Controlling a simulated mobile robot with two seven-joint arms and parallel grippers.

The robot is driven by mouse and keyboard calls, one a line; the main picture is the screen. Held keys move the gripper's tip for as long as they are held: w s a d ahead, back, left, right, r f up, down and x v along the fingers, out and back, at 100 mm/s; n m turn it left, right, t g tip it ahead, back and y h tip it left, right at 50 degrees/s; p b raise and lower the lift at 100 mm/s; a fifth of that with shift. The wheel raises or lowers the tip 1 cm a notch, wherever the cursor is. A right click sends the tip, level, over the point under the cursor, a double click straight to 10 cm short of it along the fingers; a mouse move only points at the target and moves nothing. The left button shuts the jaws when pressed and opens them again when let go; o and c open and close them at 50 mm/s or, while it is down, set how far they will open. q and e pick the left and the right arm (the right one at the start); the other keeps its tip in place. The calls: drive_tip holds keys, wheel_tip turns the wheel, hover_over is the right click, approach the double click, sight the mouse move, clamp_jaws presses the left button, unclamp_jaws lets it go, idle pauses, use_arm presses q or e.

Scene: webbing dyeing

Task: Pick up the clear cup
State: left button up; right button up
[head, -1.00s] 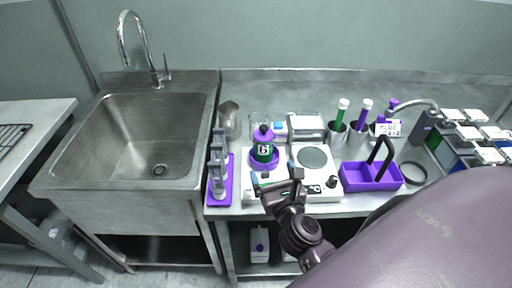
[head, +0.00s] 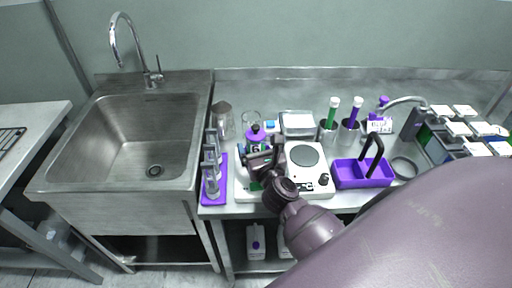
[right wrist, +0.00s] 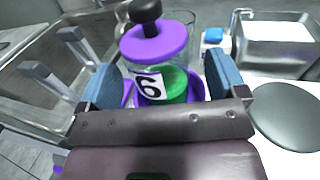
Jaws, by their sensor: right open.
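The clear cup (head: 251,119) stands at the back of the steel counter, behind a purple-lidded bottle with a green base and a "6" label (head: 256,134). In the right wrist view the cup (right wrist: 185,28) is partly hidden by the bottle (right wrist: 158,62). My left gripper is out of view.
A purple rack with grey clamps (head: 214,190) is to the left, and a grey cup (head: 222,118) is behind it. The white hotplate (head: 315,176) and a purple caddy (head: 350,178) are to the right. The sink (head: 140,130) is at the left.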

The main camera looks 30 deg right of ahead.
drive_tip(key=shift+w+d, duration=0.15)
drive_tip(key=shift+w, duration=0.5)
